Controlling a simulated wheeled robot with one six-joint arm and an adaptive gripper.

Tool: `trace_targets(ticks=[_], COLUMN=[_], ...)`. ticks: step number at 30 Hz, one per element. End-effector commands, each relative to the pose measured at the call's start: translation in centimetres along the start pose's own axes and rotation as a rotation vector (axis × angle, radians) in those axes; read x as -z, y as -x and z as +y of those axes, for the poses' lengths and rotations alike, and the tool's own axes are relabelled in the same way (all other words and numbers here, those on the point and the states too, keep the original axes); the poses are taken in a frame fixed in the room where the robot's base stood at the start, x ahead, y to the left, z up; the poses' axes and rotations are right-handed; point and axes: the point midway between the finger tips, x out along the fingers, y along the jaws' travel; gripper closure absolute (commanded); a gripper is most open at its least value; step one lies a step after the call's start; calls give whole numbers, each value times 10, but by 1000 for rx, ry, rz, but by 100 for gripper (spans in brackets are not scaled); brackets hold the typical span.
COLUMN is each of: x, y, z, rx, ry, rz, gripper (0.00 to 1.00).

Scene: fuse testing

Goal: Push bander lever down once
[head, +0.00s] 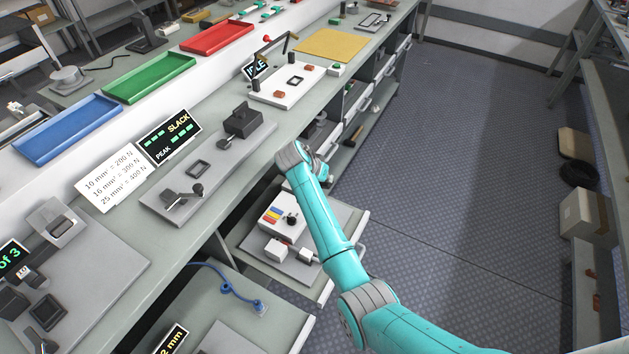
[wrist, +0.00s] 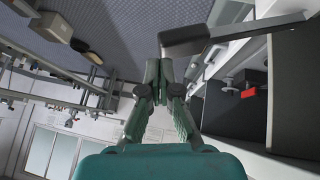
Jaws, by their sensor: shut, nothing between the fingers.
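A lever with a red ball knob (head: 267,38) and a dark arm (head: 290,42) stands at the back of the white station plate (head: 287,84), beside a display reading "IDLE" (head: 255,67). I take this to be the bander lever; it is raised above the plate. In the head view, my arm's end is at the bench's front edge, well short of the lever, and my gripper is mostly hidden behind the wrist. In the wrist view my gripper (wrist: 165,68) is shut and empty. A dark grey block (wrist: 197,40) lies close beyond its fingertips; I cannot tell whether they touch. The lever is not recognizable there.
A grey fixture plate (head: 205,175) with a black block (head: 243,120) lies nearer on the bench. Red (head: 217,37), green (head: 150,76) and blue (head: 67,130) trays line the back. Open shelves and drawers sit below the bench. The floor (head: 440,170) at right is clear.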

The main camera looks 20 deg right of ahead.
Motion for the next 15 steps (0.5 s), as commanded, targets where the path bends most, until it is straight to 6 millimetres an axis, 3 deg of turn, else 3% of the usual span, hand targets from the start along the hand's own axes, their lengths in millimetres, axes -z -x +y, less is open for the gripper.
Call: trace_targets(ticks=[15], x=[26], y=[38], z=[2], rx=[2], ry=[0], rz=[2], gripper=[100])
